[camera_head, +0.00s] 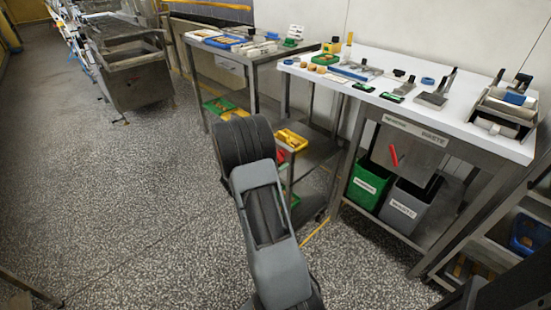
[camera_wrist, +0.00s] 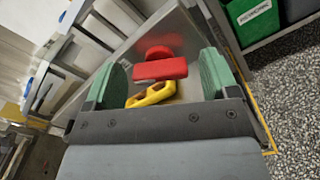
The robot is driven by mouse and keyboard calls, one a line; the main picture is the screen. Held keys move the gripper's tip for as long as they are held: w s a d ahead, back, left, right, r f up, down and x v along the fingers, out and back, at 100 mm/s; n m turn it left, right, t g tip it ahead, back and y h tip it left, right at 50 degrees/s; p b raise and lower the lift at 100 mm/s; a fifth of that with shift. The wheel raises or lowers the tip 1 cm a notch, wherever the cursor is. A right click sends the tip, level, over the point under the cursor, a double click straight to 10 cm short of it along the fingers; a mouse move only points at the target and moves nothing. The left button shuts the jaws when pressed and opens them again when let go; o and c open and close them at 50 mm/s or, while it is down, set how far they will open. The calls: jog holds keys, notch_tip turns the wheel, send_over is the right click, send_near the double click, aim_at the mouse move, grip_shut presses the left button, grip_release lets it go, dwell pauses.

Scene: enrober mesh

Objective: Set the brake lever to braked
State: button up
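In the wrist view, my gripper (camera_wrist: 164,78) is open, with its two green finger pads well apart. A red part (camera_wrist: 160,69), a flat bar with a rounded piece behind it, shows in the gap between the pads, nearer the right one. No contact with the pads is visible. A yellow looped part (camera_wrist: 152,94) lies just below it in the picture. I cannot tell for certain which is the brake lever or how it is set. In the head view my arm hides the gripper; a red lever (camera_head: 393,155) shows on the front of the waste table.
A steel cart (camera_head: 262,60) holds a yellow tray (camera_head: 291,139) on its lower shelf beside my arm. The white-topped table (camera_head: 455,112) stands to the right, with a green bin (camera_head: 367,186) and a grey bin (camera_head: 403,208) beneath. The speckled floor at left is clear.

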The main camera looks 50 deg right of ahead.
jog(key=w+a+p, duration=0.1)
jog(key=a, duration=1.2)
jog(key=shift+a, duration=0.4)
